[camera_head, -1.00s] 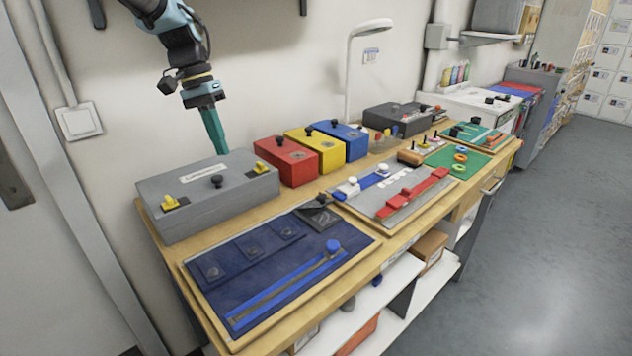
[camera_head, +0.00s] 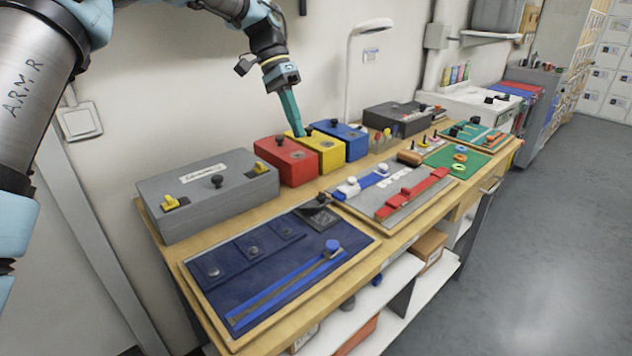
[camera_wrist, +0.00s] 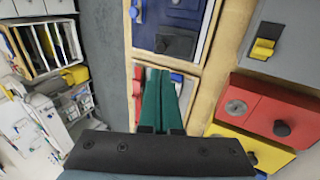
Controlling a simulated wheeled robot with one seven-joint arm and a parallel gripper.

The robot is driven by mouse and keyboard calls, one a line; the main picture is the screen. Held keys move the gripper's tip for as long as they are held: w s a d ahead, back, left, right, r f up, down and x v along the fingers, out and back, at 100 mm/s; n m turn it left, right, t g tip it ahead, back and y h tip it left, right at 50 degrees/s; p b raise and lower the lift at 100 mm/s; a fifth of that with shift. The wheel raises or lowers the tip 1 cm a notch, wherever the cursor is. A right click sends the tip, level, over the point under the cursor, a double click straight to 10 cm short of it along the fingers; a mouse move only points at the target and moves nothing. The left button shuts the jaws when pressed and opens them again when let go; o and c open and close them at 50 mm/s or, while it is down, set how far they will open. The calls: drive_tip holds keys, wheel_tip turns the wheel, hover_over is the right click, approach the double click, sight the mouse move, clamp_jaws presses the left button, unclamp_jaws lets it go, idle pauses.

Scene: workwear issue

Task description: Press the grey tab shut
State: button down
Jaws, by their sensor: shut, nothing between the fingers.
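The dark grey tab (camera_head: 320,216) is at the far right corner of the navy fabric board (camera_head: 262,262). A dark knob-like part stands at its far edge; I cannot tell if the tab lies flat. In the wrist view the tab (camera_wrist: 177,43) shows beyond my fingertips, on the navy panel. My gripper (camera_head: 298,134) has teal fingers and points down over the red and yellow boxes, behind the board and apart from the tab. In the wrist view my gripper (camera_wrist: 160,72) has its fingers together and empty.
A grey lidded box (camera_head: 205,192) with yellow latches stands behind the navy board. Red (camera_head: 287,163), yellow (camera_head: 318,152) and blue (camera_head: 343,141) boxes stand beside it. A board with a red strap (camera_head: 425,190) lies to the right. A lamp (camera_head: 352,70) rises behind.

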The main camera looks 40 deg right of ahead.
sight(321, 195)
drive_tip(key=p+x, duration=0.4)
drive_tip(key=x, duration=0.9)
drive_tip(key=shift+f, duration=0.15)
drive_tip(key=shift+s, duration=0.1)
drive_tip(key=s+t+b, duration=0.1)
drive_tip(key=s+f+t+b, duration=0.1)
drive_tip(key=b, duration=0.1)
drive_tip(key=shift+f+t, duration=0.3)
drive_tip(key=shift+t, duration=0.1)
drive_tip(key=shift+s+a+f+t+b, duration=0.1)
drive_tip(key=shift+s+f+t+b, duration=0.5)
drive_tip(key=shift+t+b, duration=0.55)
drive_tip(key=shift+w+r+p, duration=0.1)
drive_tip(key=shift+r+p, duration=0.05)
drive_tip(key=shift+p, duration=0.15)
drive_tip(key=shift+w+r+p, duration=0.35)
drive_tip(key=shift+w+p, duration=0.1)
drive_tip(key=shift+w, duration=0.25)
